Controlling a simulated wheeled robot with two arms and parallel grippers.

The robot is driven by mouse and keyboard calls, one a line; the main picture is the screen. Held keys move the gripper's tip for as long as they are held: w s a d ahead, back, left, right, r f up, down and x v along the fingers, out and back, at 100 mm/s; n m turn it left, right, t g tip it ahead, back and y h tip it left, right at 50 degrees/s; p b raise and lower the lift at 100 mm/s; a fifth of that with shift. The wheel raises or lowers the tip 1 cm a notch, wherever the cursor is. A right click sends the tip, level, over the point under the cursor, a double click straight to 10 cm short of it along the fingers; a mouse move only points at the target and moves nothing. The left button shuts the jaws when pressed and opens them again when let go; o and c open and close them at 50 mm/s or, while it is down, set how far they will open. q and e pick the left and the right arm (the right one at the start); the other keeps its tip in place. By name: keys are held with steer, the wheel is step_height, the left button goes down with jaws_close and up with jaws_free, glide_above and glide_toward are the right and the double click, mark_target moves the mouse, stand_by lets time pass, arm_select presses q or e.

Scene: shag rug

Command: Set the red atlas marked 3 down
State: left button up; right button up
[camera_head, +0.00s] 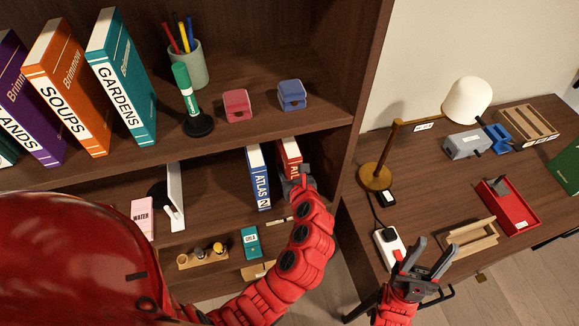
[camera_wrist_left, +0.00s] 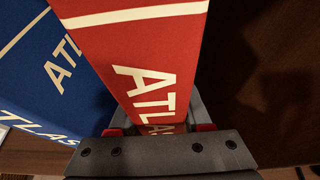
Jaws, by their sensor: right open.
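The red atlas (camera_head: 289,155) stands about upright in the lower shelf bay, just right of the blue atlas marked 2 (camera_head: 258,178). My left gripper (camera_head: 298,182) is at its spine, with one finger on each side, shut on it. In the left wrist view the red spine (camera_wrist_left: 148,70) with the letters ATLAS runs down between the fingers, and the blue atlas (camera_wrist_left: 45,75) is close on the left. The number on the red spine and its bottom edge are hidden by my gripper. My right gripper (camera_head: 428,262) is open and empty by the desk's front edge.
A shelf wall (camera_head: 345,150) rises right of the red atlas. A teal box (camera_head: 250,242) and a wooden holder (camera_head: 203,256) are below. The desk holds a lamp (camera_head: 467,100), a red tray (camera_head: 508,208) and a wooden rack (camera_head: 470,238).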

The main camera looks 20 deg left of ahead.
arm_select(q)
steer(key=o, duration=0.4)
steer(key=b+v, duration=0.1)
steer(key=v, duration=1.1)
steer(key=shift+r+b, duration=0.15)
steer(key=shift+b, duration=0.15)
